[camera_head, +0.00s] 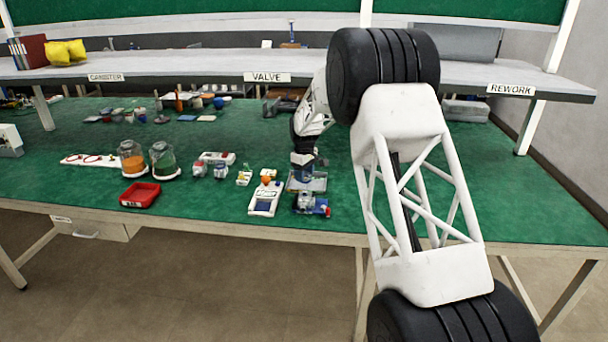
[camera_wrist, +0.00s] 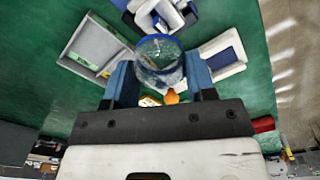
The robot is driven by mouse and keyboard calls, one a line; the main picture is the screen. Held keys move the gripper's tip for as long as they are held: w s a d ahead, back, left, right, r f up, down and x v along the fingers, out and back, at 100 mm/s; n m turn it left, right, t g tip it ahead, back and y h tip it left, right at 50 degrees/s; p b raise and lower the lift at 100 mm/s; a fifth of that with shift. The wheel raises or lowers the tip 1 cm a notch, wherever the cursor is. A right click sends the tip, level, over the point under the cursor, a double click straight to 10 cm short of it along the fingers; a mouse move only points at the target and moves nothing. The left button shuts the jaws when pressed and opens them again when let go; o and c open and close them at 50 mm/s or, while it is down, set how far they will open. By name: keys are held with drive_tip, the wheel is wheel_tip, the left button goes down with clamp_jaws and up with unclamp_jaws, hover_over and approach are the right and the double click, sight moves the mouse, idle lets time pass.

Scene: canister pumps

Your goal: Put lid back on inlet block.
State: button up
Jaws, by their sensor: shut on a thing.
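My gripper (camera_wrist: 160,72) is shut on a clear round piece with a blue rim (camera_wrist: 157,50), which looks like the lid, held between its two blue fingers. In the head view my gripper (camera_head: 303,162) points down over the table, with the blue piece (camera_head: 304,174) below it. A blue, grey and white block (camera_head: 311,204), which looks like the inlet block, sits just in front of it.
A grey tray (camera_head: 318,184) lies beneath and behind the held piece. A white device with a blue screen (camera_head: 264,199) lies to the left. Further left are a red tray (camera_head: 140,195) and glass jars (camera_head: 163,160). Green table is clear right of the block.

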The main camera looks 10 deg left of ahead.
drive_tip(key=shift+f, duration=0.2)
drive_tip(key=shift+f, duration=3)
drive_tip(key=shift+f, duration=0.2)
idle(0.8)
drive_tip(key=o, duration=1.3)
drive_tip(key=shift+o, duration=0.2)
drive_tip(key=shift+r, duration=0.1)
drive_tip(key=shift+r, duration=3.4)
clamp_jaws()
